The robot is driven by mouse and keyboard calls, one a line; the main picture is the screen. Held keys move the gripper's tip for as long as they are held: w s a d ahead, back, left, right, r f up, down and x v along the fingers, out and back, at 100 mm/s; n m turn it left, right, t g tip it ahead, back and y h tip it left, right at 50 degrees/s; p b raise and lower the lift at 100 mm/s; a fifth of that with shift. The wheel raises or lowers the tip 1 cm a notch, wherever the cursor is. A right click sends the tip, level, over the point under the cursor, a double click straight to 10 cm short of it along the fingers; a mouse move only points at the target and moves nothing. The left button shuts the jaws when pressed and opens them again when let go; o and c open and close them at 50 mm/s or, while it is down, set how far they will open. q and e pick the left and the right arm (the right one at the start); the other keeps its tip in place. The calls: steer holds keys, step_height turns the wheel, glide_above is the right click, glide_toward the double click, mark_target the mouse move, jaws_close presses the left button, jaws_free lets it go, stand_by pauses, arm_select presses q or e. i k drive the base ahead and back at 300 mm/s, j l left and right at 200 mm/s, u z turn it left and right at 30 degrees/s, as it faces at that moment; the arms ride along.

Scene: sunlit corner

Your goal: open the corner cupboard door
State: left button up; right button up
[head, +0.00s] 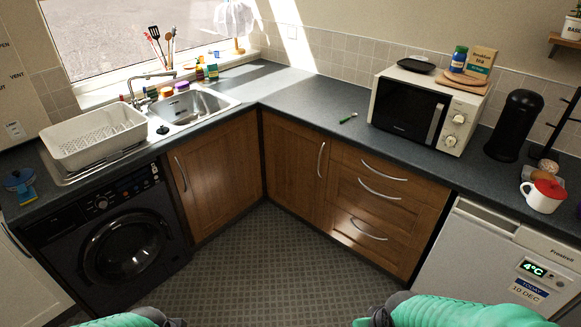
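Two wooden cupboard doors meet at the inner corner under the counter, and both look closed. The left corner door (218,172) has an upright curved metal handle (181,174) near its left edge, beside the washing machine. The right corner door (290,160) has a similar handle (321,159) near its right edge, beside the drawers. I cannot tell which one is the task's door. Only parts of my green and dark arms show at the bottom edge, well away from both doors. Neither gripper's fingers show.
A black washing machine (125,245) stands at left. Drawers (375,200) with metal handles and a white appliance (490,265) stand at right. The patterned floor (265,255) before the corner is clear. The counter holds a sink (195,107) and a microwave (415,108).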

mark_target(297, 156)
steer(key=i+j, duration=0.2)
steer(key=i, duration=0.5)
steer(key=i+j+u, duration=0.1)
steer(key=i, duration=0.6)
steer(key=i+j, duration=0.2)
steer(key=i, duration=0.45)
steer(key=u, duration=0.05)
